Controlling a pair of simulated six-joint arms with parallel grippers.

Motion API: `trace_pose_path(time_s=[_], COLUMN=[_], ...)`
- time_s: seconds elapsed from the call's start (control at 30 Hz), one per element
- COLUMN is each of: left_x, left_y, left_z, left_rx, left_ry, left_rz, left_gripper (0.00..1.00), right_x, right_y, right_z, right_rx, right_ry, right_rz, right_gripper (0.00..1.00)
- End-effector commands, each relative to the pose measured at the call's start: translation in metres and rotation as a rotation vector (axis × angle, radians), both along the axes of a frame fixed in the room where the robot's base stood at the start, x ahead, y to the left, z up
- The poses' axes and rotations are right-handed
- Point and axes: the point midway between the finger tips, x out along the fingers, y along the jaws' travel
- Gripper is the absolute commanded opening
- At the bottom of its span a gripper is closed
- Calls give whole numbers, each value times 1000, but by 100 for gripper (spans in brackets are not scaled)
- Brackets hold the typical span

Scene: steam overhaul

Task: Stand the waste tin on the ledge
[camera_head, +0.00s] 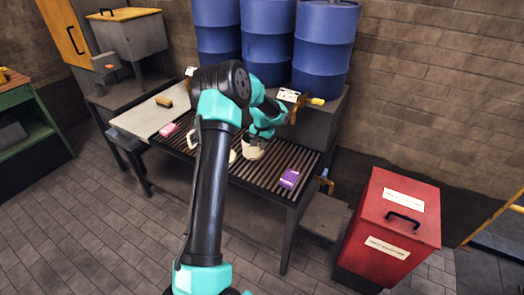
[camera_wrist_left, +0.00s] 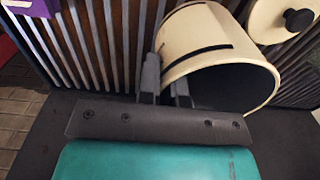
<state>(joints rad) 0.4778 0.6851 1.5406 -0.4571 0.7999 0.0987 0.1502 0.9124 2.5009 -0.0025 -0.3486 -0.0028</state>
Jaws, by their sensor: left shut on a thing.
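The cream waste tin (camera_head: 251,151) is at the slatted bench top in the head view. In the left wrist view the tin (camera_wrist_left: 218,40) shows a dark band and its open, dark mouth. My left gripper (camera_head: 259,138) is shut on the tin's wall at the rim; its fingers also show in the left wrist view (camera_wrist_left: 166,88). I cannot tell whether the tin touches the slats. A cream lid with a black knob (camera_wrist_left: 284,20) lies beside the tin. I cannot tell which surface is the ledge. My right gripper is not in view.
Blue drums (camera_head: 325,45) stand behind the slatted bench (camera_head: 262,182). A purple box (camera_head: 289,178) lies on the slats right of the tin, and a pink block (camera_head: 168,130) lies to the left. A red chest (camera_head: 391,218) and a low grey step (camera_head: 325,215) stand at right.

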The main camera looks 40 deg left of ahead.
Motion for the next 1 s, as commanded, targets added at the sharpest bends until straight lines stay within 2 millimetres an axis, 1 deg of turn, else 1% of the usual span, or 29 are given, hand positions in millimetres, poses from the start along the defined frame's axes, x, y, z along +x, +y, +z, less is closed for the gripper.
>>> trace_pose_path(time_s=[0.27,0.33,0.53,0.63,1.0], left_x=[0,0,0,1,0], left_y=[0,0,0,0,0], left_z=[0,-3,-26,-34,-37], left_rx=[0,0,-1,0,0], left_ry=[0,1,2,0,0], left_rz=[-1,-1,-2,-2,-1], left_gripper=[0,0,0,0,0], right_x=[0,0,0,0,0], right_y=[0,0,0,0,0], right_z=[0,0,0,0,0], right_rx=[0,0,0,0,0], right_ry=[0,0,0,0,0], right_rz=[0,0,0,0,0], right_gripper=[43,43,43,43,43])
